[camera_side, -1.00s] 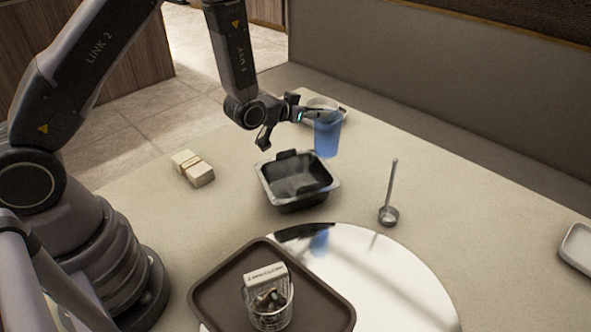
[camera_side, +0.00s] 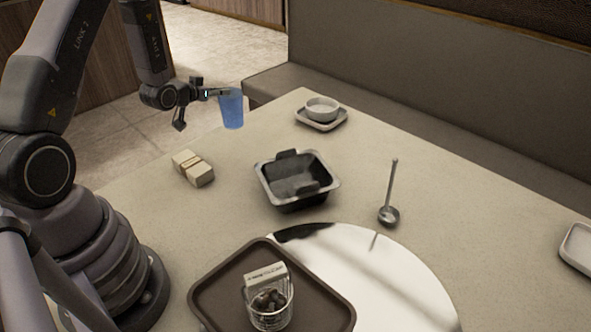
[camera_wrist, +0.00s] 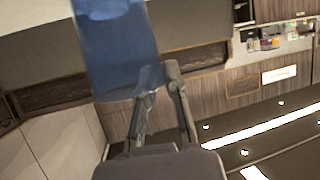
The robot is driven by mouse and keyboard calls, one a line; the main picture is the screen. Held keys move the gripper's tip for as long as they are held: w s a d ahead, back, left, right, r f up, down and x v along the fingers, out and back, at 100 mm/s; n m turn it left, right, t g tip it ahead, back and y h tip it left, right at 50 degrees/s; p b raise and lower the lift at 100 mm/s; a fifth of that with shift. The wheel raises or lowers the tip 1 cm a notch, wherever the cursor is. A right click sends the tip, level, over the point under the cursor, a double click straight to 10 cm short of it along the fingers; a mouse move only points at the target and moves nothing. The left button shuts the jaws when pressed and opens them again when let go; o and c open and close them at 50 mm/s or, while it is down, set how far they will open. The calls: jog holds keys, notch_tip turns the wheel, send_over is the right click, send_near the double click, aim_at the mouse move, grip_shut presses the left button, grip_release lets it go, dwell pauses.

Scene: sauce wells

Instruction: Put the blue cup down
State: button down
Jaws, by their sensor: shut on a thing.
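The blue cup (camera_side: 231,109) is upright and see-through in the side view, up in the air near the far left edge of the table. My gripper (camera_side: 217,93) is shut on its side near the top. In the wrist view the blue cup (camera_wrist: 118,50) fills the upper left, with my gripper's fingers (camera_wrist: 158,90) at its edge. The table (camera_side: 350,180) is below and to the right of the cup; I cannot tell whether the cup is over the table or just beyond its edge.
A white bowl on a square saucer (camera_side: 318,125) stands at the far corner. Clear table lies between blocks and saucer.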

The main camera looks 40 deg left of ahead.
jog(key=shift+w+a+f, duration=0.7)
jog(key=shift+w+f, duration=0.85)
jog(key=shift+f, duration=0.35)
jog(key=shift+w+a+f, duration=0.65)
jog(key=shift+w+f, duration=0.85)
jog(key=shift+f, duration=0.35)
jog(key=shift+w+a+f, duration=0.7)
jog(key=shift+w+f, duration=0.85)
jog(key=shift+f, duration=0.35)
jog(key=shift+f, duration=0.15)
jog(key=c, duration=1.2)
grip_release()
